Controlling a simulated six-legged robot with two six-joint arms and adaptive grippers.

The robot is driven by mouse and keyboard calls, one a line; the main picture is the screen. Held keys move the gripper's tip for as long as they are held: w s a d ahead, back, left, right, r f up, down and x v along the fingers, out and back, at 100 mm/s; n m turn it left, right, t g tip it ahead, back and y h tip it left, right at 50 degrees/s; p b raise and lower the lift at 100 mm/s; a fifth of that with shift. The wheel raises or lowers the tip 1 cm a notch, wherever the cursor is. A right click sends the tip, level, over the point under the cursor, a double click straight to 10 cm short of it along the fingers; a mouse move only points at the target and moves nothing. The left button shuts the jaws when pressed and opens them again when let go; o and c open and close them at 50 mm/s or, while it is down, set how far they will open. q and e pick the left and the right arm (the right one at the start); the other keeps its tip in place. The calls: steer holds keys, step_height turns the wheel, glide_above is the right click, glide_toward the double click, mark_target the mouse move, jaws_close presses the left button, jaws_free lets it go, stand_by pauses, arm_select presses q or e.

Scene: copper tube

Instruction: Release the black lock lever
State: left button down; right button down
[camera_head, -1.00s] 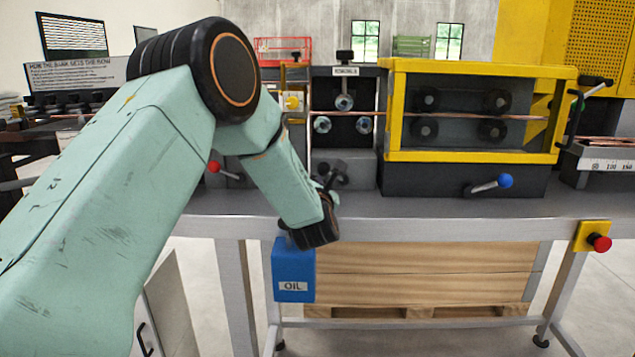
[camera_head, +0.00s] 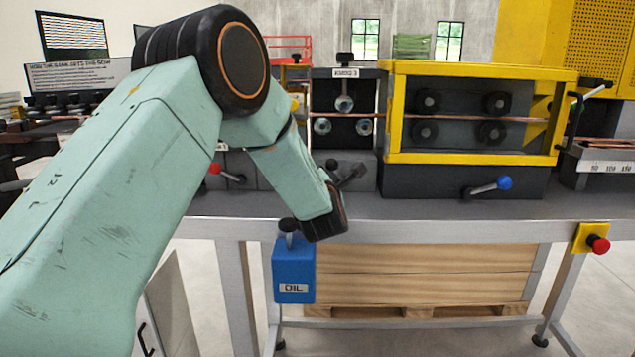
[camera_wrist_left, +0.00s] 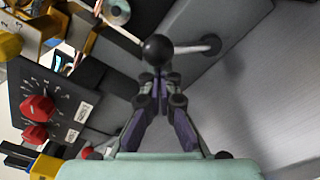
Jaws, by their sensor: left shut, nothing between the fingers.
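The black lock lever (camera_wrist_left: 158,48) shows in the left wrist view as a black ball knob on a short silver rod that runs to a dark grey housing. My left gripper (camera_wrist_left: 160,84) is shut and empty, with its fingertips just below the knob in that view. I cannot tell whether they touch it. My right gripper is in neither view.
A red-knobbed lever (camera_head: 216,169) is left of the gripper and a blue-knobbed lever (camera_head: 504,183) is right. A yellow-framed guard (camera_head: 480,66) covers more rollers. A blue oil can (camera_head: 294,272) hangs at the bench front. Red dials (camera_wrist_left: 38,107) show in the wrist view.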

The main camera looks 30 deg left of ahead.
mark_target(342, 164)
arm_select(q)
steer(key=r+m, duration=0.1)
steer(key=m, duration=0.1)
steer(key=w+d+m+p, duration=0.1)
steer(key=shift+d+r+m, duration=0.3)
steer(key=shift+r+m, duration=0.05)
steer(key=shift+m, duration=0.05)
steer(key=d+m, duration=0.1)
steer(key=m, duration=0.2)
steer(key=w+d+m+p, duration=0.1)
steer(key=m, duration=0.2)
steer(key=w+d+m+p, duration=0.1)
steer(key=d+m, duration=0.1)
steer(key=shift+w+d+r+m, duration=0.1)
steer(key=shift+w+r+m, duration=0.2)
steer(key=shift+m, duration=0.1)
steer(key=shift+d, duration=0.15)
steer(key=shift+w+d+f, duration=0.1)
steer(key=shift+w+d, duration=0.05)
